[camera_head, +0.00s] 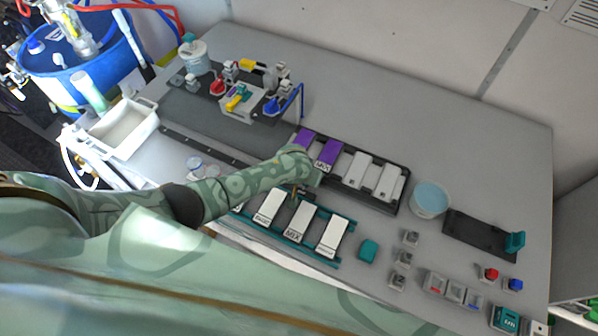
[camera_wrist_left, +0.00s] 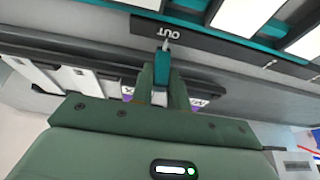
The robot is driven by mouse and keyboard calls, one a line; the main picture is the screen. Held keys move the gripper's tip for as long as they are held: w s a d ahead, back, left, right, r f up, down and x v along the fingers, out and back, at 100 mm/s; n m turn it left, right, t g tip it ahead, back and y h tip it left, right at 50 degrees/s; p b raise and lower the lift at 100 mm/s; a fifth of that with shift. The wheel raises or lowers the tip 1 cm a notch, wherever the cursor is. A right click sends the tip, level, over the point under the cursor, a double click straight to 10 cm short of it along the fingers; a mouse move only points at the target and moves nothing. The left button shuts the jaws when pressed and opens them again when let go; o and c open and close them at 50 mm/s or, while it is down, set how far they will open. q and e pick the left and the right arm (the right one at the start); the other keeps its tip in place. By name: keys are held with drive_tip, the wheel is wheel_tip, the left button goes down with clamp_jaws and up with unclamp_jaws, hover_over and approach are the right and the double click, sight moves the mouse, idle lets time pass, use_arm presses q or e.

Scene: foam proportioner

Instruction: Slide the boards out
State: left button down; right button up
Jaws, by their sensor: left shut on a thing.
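A teal-edged rack (camera_head: 270,237) holds white labelled boards, such as a left one (camera_head: 268,206), a middle one (camera_head: 300,222) and a right one (camera_head: 333,234). Behind it a black rack (camera_head: 404,200) holds purple boards (camera_head: 328,154) and white boards (camera_head: 357,169). My left gripper (camera_head: 299,190) is over the gap between the racks. In the left wrist view, my left gripper (camera_wrist_left: 162,85) is shut on a small teal piece with a metal tip (camera_wrist_left: 162,60), close to a black strip marked OUT (camera_wrist_left: 200,35). Whether the tip touches the strip is unclear. My right gripper is not in view.
A pale blue tub (camera_head: 431,197) stands right of the black rack. A teal block (camera_head: 368,250) and small grey blocks (camera_head: 404,258) lie at the front. A black tray (camera_head: 480,235) is at the right. The table's back right is clear.

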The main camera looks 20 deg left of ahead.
use_arm(q)
drive_tip(key=shift+d, duration=0.3)
drive_tip(key=c, duration=1.5)
unclamp_jaws()
drive_tip(key=shift+o, duration=0.7)
drive_tip(key=shift+d, duration=0.1)
drive_tip(key=p+v, duration=0.6)
drive_tip(key=v, duration=1)
drive_tip(key=shift+r, duration=0.2)
